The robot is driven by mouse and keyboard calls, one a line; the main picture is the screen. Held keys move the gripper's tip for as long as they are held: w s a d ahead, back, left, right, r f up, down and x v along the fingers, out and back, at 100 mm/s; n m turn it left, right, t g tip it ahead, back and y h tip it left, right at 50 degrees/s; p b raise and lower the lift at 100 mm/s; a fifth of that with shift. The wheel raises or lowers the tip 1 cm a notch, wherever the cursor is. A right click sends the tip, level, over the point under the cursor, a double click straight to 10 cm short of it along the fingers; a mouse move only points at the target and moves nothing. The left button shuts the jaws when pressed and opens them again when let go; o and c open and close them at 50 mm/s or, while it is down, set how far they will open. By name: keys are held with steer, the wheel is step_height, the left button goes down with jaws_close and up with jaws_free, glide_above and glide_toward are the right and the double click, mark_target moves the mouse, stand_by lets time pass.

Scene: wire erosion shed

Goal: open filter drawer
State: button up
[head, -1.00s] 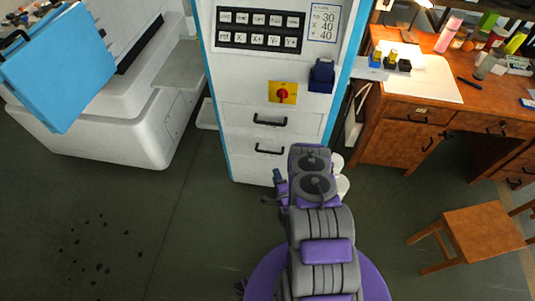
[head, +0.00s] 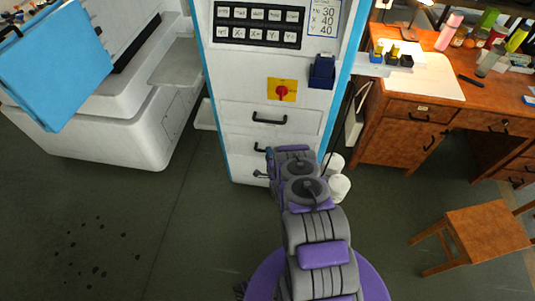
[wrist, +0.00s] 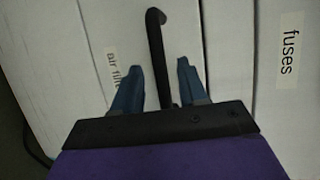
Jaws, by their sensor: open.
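The upper drawer handle (head: 270,119) is a black bar in clear sight. That handle is on a white panel with a label starting "air fil" (wrist: 111,64), partly covered by the left finger. Contact with the handle cannot be told.
A panel labelled "fuses" (wrist: 290,50) lies beside it in the wrist view. A red knob on a yellow plate (head: 282,90) is above the drawers. White cylinders (head: 339,186) stand right of my arm. A wooden desk (head: 400,150) and stool (head: 480,232) are right; open floor is left.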

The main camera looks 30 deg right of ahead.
steer(key=x, duration=0.2)
steer(key=shift+w+d+f, duration=0.15)
steer(key=shift+w+d, duration=0.05)
steer(key=shift+d, duration=0.05)
steer(key=shift+w+a, duration=0.1)
steer(key=shift+w, duration=0.05)
steer(key=shift+a, duration=0.1)
steer(key=shift+c, duration=0.4)
jaws_close()
